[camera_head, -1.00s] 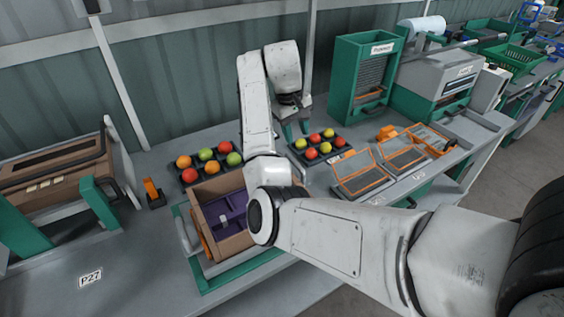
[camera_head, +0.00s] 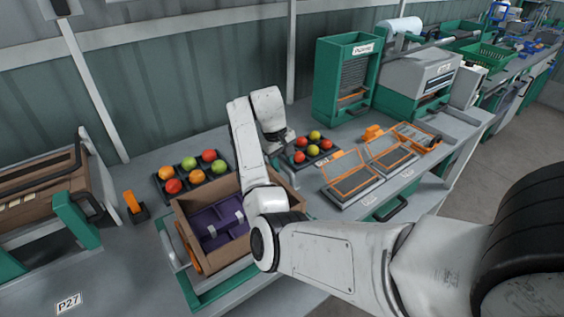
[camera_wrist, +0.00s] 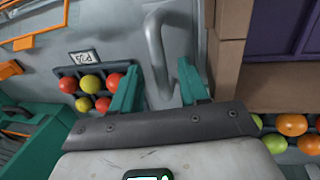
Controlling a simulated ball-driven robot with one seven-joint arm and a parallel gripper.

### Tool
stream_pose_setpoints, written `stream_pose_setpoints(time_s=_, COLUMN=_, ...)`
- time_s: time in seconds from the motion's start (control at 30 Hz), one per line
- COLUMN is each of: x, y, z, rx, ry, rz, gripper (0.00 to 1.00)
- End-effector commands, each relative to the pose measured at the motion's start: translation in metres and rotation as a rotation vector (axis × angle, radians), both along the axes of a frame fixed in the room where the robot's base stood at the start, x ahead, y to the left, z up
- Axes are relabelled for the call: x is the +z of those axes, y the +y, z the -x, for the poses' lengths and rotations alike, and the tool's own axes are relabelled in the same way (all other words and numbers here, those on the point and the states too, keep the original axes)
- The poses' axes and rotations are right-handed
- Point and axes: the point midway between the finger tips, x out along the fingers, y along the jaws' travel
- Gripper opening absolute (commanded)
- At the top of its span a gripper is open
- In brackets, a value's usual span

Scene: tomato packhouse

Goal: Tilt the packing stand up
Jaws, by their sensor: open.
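The packing stand (camera_head: 205,298) is a green frame holding a cardboard carton (camera_head: 187,228) with a purple divided insert (camera_head: 215,222). A grey bar shows along its left side in the head view. In the wrist view a grey bar handle (camera_wrist: 157,45) runs beside the carton (camera_wrist: 228,60). My gripper (camera_wrist: 160,75) is open, with one green finger on each side of the handle's lower end. I cannot tell whether either finger touches it. In the head view my gripper (camera_head: 277,146) is beyond the carton's right side, and my arm hides that handle.
A tray of several tomatoes (camera_head: 190,171) lies behind the carton, and a smaller one (camera_head: 313,148) to its right. Orange-framed panels (camera_head: 350,178) lie further right, before a green dispenser (camera_head: 345,85). A brown case (camera_head: 45,190) stands at left.

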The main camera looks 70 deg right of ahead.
Motion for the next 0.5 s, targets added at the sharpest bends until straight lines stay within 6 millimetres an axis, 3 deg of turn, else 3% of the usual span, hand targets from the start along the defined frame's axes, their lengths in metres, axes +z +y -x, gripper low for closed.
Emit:
stream_pose_setpoints(time_s=0.37, x=-0.0050, y=-0.0007, z=0.0007, rx=0.000, ry=0.000, rz=0.000, gripper=0.43)
stream_pose_setpoints(time_s=0.5, x=-0.0048, y=-0.0008, z=0.0006, rx=0.000, ry=0.000, rz=0.000, gripper=0.30)
